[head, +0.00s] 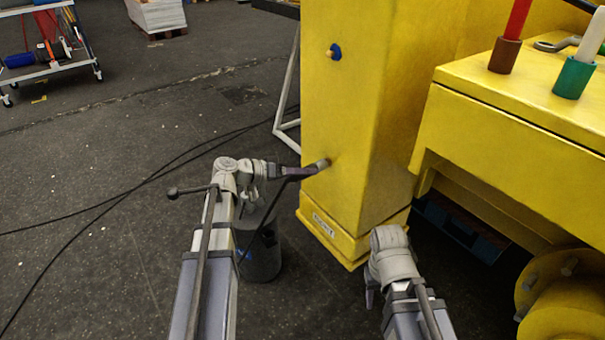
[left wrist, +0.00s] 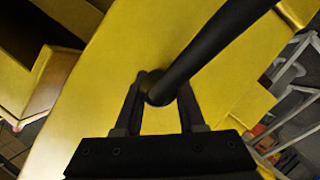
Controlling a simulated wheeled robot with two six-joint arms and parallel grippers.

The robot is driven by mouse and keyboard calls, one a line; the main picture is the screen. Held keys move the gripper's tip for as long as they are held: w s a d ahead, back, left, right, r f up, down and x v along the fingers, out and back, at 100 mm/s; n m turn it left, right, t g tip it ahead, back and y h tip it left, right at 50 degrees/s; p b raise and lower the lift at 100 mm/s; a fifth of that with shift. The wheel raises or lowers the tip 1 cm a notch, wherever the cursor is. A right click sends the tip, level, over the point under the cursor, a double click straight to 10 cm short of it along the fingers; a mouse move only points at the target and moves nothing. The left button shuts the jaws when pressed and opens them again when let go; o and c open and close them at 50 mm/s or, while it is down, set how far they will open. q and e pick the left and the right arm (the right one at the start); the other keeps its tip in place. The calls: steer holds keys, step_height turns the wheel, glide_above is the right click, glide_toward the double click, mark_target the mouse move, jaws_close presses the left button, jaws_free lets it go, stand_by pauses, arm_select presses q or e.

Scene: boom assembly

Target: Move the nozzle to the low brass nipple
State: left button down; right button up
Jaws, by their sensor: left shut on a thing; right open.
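My left gripper (head: 300,172) is shut on the nozzle (head: 322,164), whose grey end is close to the front face of the yellow column (head: 352,110). I cannot tell whether it touches the column. In the left wrist view the left gripper (left wrist: 162,90) has its fingers on either side of a black round piece (left wrist: 205,50) running to the upper right. A small brass fitting with a blue ring (head: 334,51) is high on the column. The low brass nipple cannot be made out. My right gripper (head: 371,296) is open, low in front of the column's base.
A yellow ledge (head: 520,85) at right bears a red rod in a brown holder (head: 504,56), a green holder (head: 573,78) and a metal tool (head: 556,44). A dark bucket (head: 262,255) stands below my left arm. Black cables (head: 130,190) cross the open floor at left.

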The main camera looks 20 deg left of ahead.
arm_select(q)
steer(key=shift+w+d, duration=0.2)
steer(key=shift+w, duration=0.05)
steer(key=shift+c, duration=2.1)
jaws_free()
steer(key=p+v, duration=0.2)
steer(key=v, duration=0.5)
steer(key=shift+s+a, duration=0.2)
steer(key=shift+a, duration=0.1)
steer(key=shift+r, duration=0.15)
